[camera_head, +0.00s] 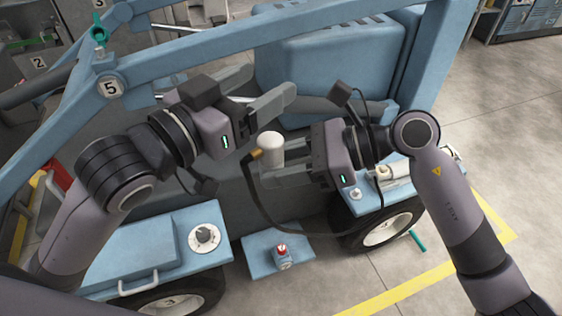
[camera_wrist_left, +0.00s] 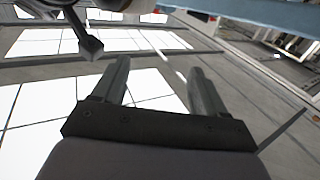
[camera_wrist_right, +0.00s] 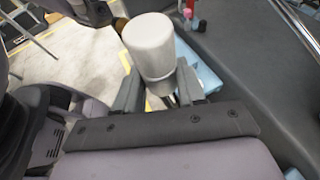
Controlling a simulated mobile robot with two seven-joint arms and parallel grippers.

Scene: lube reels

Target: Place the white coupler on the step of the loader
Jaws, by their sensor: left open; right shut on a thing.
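The white coupler (camera_head: 270,146) is a pale upright cylinder with a brass fitting at its left side. My right gripper (camera_head: 274,170) is shut on it and holds it in the air in front of the loader. The coupler fills the middle of the right wrist view (camera_wrist_right: 150,45), between the fingers. My left gripper (camera_head: 272,82) is open and empty, above the coupler and apart from it. The loader's step looks to be the small blue plate (camera_head: 258,243) low in the middle, below the coupler. A small red-topped fitting (camera_head: 283,256) stands on it.
A black hose (camera_head: 262,225) loops below my right gripper. A pale cylindrical part (camera_head: 391,172) sits on the right one. A teal rod (camera_head: 418,241) lies on the floor.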

